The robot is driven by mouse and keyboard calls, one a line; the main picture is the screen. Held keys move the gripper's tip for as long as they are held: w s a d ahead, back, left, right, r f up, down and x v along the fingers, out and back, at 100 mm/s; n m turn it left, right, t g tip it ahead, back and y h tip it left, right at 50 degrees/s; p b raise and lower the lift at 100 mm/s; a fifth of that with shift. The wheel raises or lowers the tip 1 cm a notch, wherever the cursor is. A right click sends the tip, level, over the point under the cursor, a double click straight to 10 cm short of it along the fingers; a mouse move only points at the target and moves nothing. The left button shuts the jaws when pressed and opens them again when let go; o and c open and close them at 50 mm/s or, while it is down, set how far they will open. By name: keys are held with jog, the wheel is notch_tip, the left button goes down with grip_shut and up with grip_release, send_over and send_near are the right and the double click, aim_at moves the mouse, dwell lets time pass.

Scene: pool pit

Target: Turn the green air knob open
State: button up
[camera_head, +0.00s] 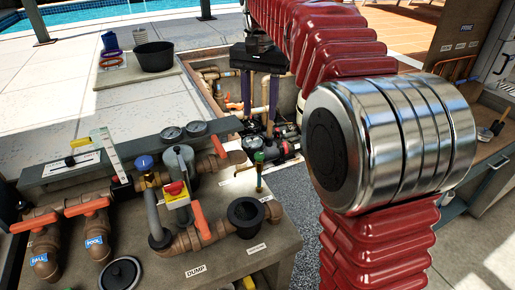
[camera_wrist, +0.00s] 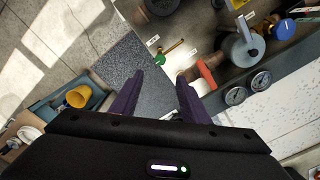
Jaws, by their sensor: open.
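The green air knob (camera_head: 258,158) sits on top of a thin brass stem at the right edge of the grey valve bench, next to a black round cup. In the wrist view the green knob (camera_wrist: 159,58) shows just beyond the fingertips, roughly between them in the picture. My gripper (camera_head: 260,108) points down with its two purple fingers apart and nothing between them. In the head view it appears beyond the knob, over the pit. In the wrist view my gripper (camera_wrist: 158,79) is apart from the knob. The knob's turn position is too small to tell.
The bench (camera_head: 222,262) carries orange-handled valves, a blue knob (camera_head: 144,162), a red-and-yellow switch (camera_head: 176,192) and two gauges (camera_head: 183,131). A black cup (camera_head: 246,214) stands close to the green knob. Pipes and a pump (camera_head: 280,146) lie in the pit.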

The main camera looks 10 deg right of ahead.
aim_at(259, 154)
jog(key=shift+w, duration=0.15)
notch_tip(259, 154, down, 14)
jog(key=shift+r, duration=0.1)
dwell(0.9)
jog(key=shift+c, duration=0.2)
